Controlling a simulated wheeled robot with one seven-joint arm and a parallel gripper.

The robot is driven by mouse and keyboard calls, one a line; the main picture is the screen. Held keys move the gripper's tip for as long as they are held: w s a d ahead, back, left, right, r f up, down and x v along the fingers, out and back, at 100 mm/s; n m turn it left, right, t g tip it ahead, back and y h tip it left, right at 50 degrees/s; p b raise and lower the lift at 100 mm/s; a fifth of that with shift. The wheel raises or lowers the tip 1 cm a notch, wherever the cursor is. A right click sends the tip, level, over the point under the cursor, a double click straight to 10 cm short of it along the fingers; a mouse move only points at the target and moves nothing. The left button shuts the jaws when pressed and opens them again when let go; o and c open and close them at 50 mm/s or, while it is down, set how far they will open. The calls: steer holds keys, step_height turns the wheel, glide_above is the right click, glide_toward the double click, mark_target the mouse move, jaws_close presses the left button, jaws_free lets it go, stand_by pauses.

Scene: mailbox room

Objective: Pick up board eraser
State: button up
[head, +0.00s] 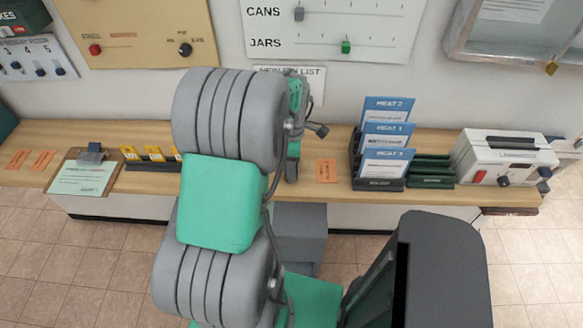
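I cannot make out a board eraser anywhere in the head view. My large grey and green arm covers the middle of the wooden counter (225,181) and may hide it. Part of my gripper (293,166) seems to show as a dark grey piece just right of the arm, over the counter. Its fingers are mostly hidden behind the arm, so I cannot tell whether it is open or shut, or whether it holds anything.
On the counter are a clipboard (84,178), a dark holder with yellow pieces (152,166), orange cards (326,171), a rack with blue-topped cards (386,160) and a white box (502,160). Boards with sliders hang behind. Tiled floor lies in front.

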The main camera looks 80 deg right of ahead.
steer(key=c, duration=1)
steer(key=shift+c, duration=0.2)
steer(key=shift+d+r, duration=0.1)
steer(key=shift+r, duration=0.15)
step_height(320, 180, up, 2)
steer(key=shift+r+b, duration=0.1)
steer(key=shift+b, duration=0.65)
steer(key=s+a+r+b, duration=0.3)
steer(key=s+a+r, duration=0.5)
steer(key=s+r, duration=0.2)
steer(key=shift+s+r, duration=0.15)
steer(key=shift+s, duration=0.75)
